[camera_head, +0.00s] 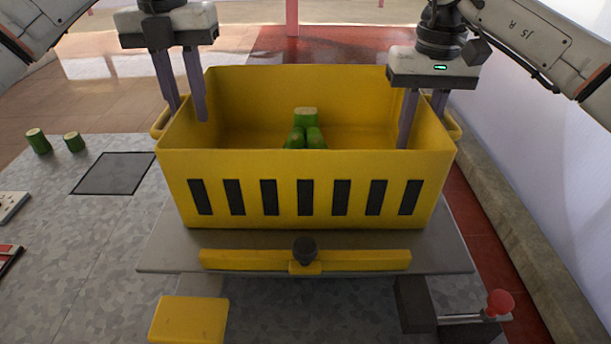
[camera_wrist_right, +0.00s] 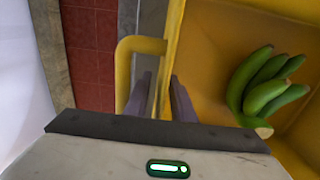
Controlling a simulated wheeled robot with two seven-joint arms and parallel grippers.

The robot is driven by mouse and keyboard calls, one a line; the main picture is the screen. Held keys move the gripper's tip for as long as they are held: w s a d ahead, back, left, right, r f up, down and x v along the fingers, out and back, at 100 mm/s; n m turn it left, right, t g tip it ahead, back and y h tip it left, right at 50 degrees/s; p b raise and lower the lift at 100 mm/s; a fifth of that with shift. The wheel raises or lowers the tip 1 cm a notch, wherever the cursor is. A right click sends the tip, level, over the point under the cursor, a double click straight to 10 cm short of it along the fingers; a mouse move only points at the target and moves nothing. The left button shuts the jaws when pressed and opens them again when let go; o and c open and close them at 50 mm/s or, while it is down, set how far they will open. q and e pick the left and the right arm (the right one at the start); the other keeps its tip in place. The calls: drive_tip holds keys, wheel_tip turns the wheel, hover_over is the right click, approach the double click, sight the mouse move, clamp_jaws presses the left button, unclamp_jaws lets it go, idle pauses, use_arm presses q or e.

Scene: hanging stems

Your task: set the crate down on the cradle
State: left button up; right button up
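The yellow crate (camera_head: 318,164) with black slots stands level on a grey plate (camera_head: 160,252), which looks like the cradle, with no gap seen under its front. Green bananas (camera_head: 306,130) lie inside it. My left gripper (camera_head: 188,115) is open, its fingers apart on either side of the left wall near the left handle (camera_head: 160,123). My right gripper (camera_head: 421,128) is open astride the right wall. In the right wrist view its fingers (camera_wrist_right: 161,78) stand apart around the wall beside the handle (camera_wrist_right: 127,62). The crate's underside is hidden.
A yellow bar (camera_head: 240,259) with a dark knob (camera_head: 304,250) lies along the plate's front. A red-knobbed lever (camera_head: 499,302) is at lower right. Cut green stubs (camera_head: 38,141) and a dark square (camera_head: 114,173) are at left. A wall and kerb run along the right.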

use_arm(q)
wheel_tip(320, 180, up, 7)
drive_tip(key=shift+f, duration=0.1)
drive_tip(key=shift+r, duration=0.2)
use_arm(e)
drive_tip(key=shift+r, duration=0.15)
wheel_tip(320, 180, up, 12)
drive_tip(key=shift+f, duration=0.15)
use_arm(q)
drive_tip(key=shift+r, duration=0.1)
